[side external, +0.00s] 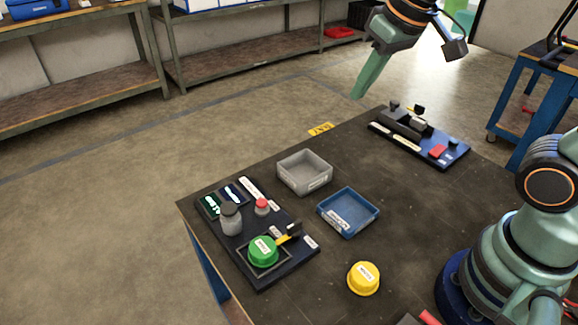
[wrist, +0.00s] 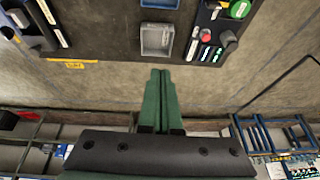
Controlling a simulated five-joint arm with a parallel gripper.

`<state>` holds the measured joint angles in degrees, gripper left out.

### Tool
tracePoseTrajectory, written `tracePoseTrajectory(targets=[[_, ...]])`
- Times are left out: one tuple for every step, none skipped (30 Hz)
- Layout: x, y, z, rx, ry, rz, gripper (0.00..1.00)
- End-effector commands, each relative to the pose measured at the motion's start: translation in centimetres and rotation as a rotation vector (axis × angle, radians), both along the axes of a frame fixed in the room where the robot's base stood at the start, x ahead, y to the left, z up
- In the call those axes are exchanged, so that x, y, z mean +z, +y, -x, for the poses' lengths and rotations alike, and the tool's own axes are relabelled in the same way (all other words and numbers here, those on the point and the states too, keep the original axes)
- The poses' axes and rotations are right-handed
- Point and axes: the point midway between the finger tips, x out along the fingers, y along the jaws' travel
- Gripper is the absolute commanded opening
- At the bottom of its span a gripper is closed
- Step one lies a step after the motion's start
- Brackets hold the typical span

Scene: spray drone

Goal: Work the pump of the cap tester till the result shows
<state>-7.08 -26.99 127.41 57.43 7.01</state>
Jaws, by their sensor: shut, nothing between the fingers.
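The cap tester (side external: 285,272) is a dark board at the left of the table. A green cap (side external: 263,250) sits in a square frame at its front, beside a yellow and black clamp-like part (side external: 288,235). A grey cylinder with a dark top (side external: 231,218), possibly the pump, stands upright behind it. A red button (side external: 261,206) and two small lit screens (side external: 209,204) are near; their text is unreadable. My gripper (side external: 358,96) is shut and empty, high beyond the table's far edge, well apart from the tester. In the wrist view its fingertips (wrist: 160,72) meet.
A grey tray (side external: 304,187) and a blue tray (side external: 352,228) stand mid-table, right of the tester. A yellow cap (side external: 363,278) lies near the front. A second board (side external: 455,157) with small parts is at the far right. Shelves (side external: 120,80) line the wall.

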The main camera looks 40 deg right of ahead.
Motion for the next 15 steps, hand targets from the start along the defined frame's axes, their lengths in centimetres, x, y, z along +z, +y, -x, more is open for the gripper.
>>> tracePoseTrajectory(targets=[[0.2,1.1,-0.9,0.007,0.026,-0.005,0.0],[0.3,1.6,-1.3,0.008,0.038,-0.008,0.0],[0.5,2.4,-1.9,0.008,0.055,-0.011,0.0],[0.6,2.9,-2.4,0.01,0.067,-0.013,0.0],[0.7,3.5,-2.8,0.01,0.079,-0.015,0.0],[0.7,4.3,-3.4,0.011,0.096,-0.017,0.0],[0.8,5.0,-3.8,0.011,0.107,-0.019,0.0],[0.8,5.6,-4.2,0.012,0.12,-0.019,0.0],[0.7,6.5,-4.7,0.012,0.137,-0.02,0.0],[0.6,7.1,-5.1,0.012,0.149,-0.02,0.0],[0.6,7.8,-5.5,0.013,0.162,-0.019,0.0],[0.4,8.7,-6.0,0.013,0.177,-0.019,0.0],[0.3,9.5,-6.3,0.013,0.19,-0.018,0.0],[0.1,10.2,-6.6,0.013,0.202,-0.016,0.0],[-0.1,11.2,-7.1,0.012,0.217,-0.014,0.0]])
